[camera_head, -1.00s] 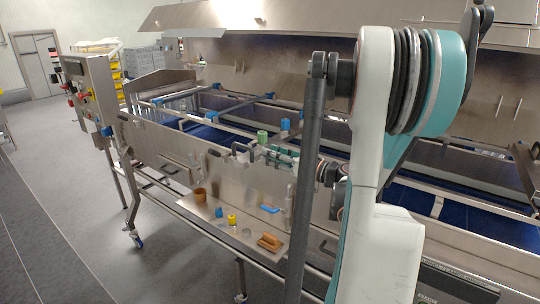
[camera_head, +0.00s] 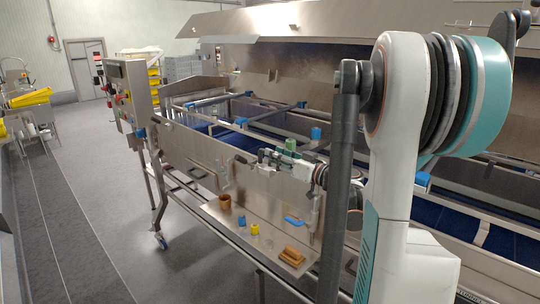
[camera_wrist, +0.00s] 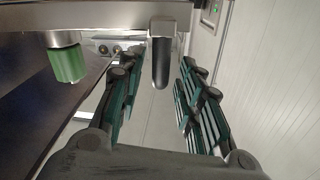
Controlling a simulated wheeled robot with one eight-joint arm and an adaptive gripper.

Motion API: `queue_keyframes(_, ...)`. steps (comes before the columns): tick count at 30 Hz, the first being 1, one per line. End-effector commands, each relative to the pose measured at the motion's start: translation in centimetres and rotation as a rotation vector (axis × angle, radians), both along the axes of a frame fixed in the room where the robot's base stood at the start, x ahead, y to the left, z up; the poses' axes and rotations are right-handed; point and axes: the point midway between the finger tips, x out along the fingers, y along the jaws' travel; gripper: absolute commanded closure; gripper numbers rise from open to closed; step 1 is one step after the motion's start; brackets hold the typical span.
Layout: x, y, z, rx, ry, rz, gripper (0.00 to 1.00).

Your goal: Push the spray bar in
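A dark, rounded handle (camera_wrist: 160,58) hangs from a steel rail (camera_wrist: 90,19) in the wrist view. I take it for the spray bar's handle, but the bar itself is not clear. My gripper (camera_wrist: 158,88) is open, with its teal-padded fingers on either side of the handle and gaps showing on both sides. In the head view my gripper (camera_head: 272,157) is at the machine's near side wall, by a green block (camera_head: 290,144). The handle is hard to separate from the fingers there. A green knob (camera_wrist: 68,63) is left of the fingers in the wrist view.
A steel shelf (camera_head: 222,212) below the wall holds a brown cup (camera_head: 225,201), yellow (camera_head: 255,229) and blue (camera_head: 242,220) pieces, and a brown block (camera_head: 292,255). A control box (camera_head: 128,90) stands at the machine's far left end. The floor at left is clear.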

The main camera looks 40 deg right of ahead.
Motion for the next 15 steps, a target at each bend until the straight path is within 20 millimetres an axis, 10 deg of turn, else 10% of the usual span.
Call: queue_keyframes(15,3.4,0.3,0.0,0.000,0.000,0.000,0.67)
